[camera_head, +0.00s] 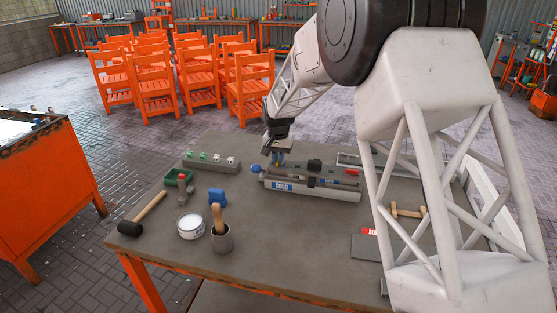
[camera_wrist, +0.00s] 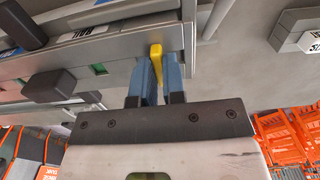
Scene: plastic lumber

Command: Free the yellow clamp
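The yellow clamp (camera_wrist: 156,63) shows as a narrow upright piece at the end of a grey metal rail in the wrist view. My gripper (camera_wrist: 160,72) has its two blue fingers close on both sides of it, with almost no gap. In the head view my gripper (camera_head: 278,153) points down at the left end of the long grey fixture (camera_head: 330,194) marked COLD, where a small yellow spot shows. The clamp's lower part and its contact with the rail are hidden by the fingers.
The front middle is clear.

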